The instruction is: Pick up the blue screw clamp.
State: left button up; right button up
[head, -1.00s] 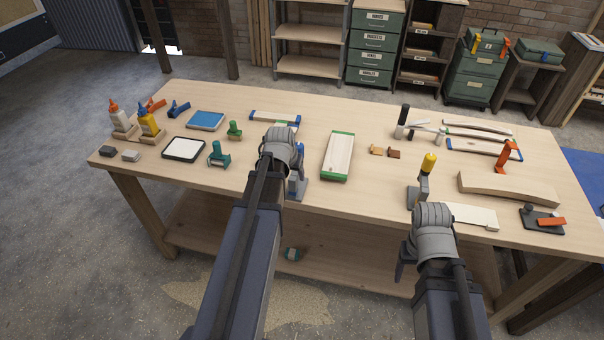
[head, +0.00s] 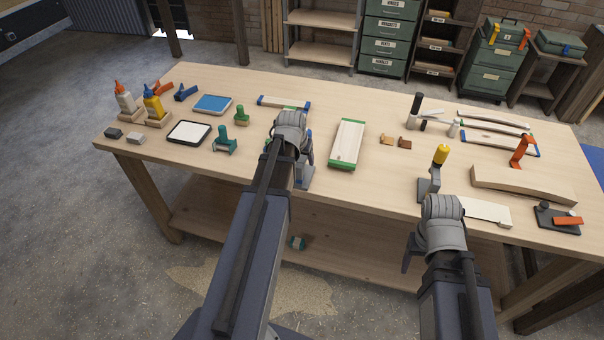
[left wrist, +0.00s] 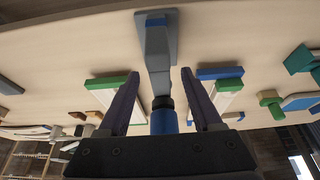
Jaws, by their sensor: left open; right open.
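The blue screw clamp, with a grey body (head: 305,178) and blue handle, stands at the front edge of the workbench (head: 270,160), partly hidden behind my left wrist in the head view. In the left wrist view its grey frame (left wrist: 157,45) reaches away from me, and its blue handle (left wrist: 163,122) lies between the two fingers. My left gripper (left wrist: 160,76) is open around the clamp, with a gap on both sides.
A yellow-handled clamp (head: 437,165) stands near my right wrist. A green-ended board (head: 347,143) lies right of the blue clamp. A teal clamp (head: 224,141), glue bottles (head: 153,102) and a framed pad (head: 188,133) are to the left. Bare bench lies between these groups.

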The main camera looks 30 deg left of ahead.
pick_arm(q)
jog(key=b+x, duration=0.4)
jog(key=x, duration=0.1)
jog(key=shift+s+f+b, duration=0.15)
jog(key=shift+f+b, duration=0.05)
jog(key=shift+b, duration=0.15)
jog(key=shift+r, duration=0.1)
jog(key=shift+c, duration=0.2)
grip_shut()
dwell(0.9)
